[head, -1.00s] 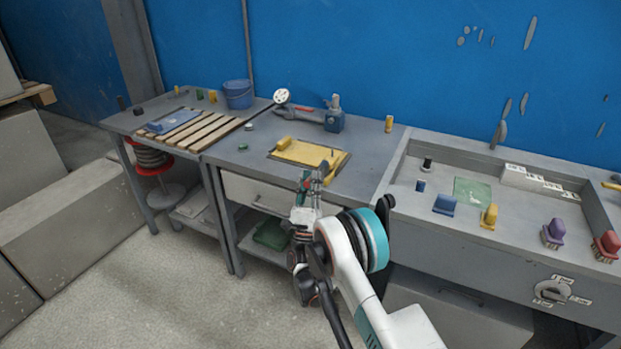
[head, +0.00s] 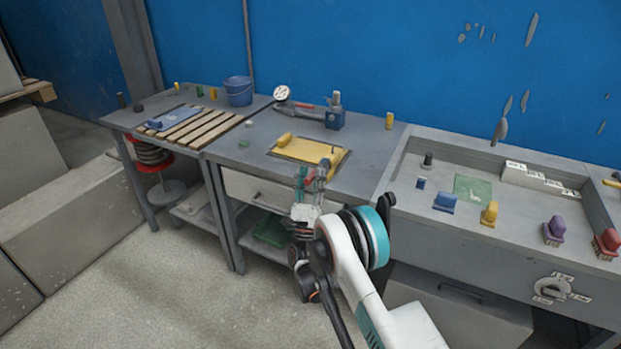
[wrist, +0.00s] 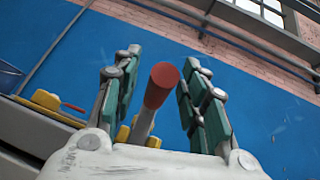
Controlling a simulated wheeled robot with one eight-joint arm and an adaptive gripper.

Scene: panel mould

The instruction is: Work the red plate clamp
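A lever with a red grip (wrist: 163,84) on a grey shaft stands between the fingers of my gripper (wrist: 158,92) in the wrist view. The teal-padded fingers are open, with a gap on both sides of the grip, narrower on the right. In the head view my gripper (head: 313,176) is at the front edge of the middle bench, with a bit of red showing between its fingers. The yellow plate (head: 318,151) lies flat on the bench just behind it. The clamp's base is hidden by my gripper.
A red-handled tool (head: 305,107) lies by a dark blue holder (head: 335,119) at the back of the bench. A blue bucket (head: 238,91) stands to the left. On the right, a recessed grey bench (head: 440,240) holds coloured brushes and blocks. A blue wall closes the back.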

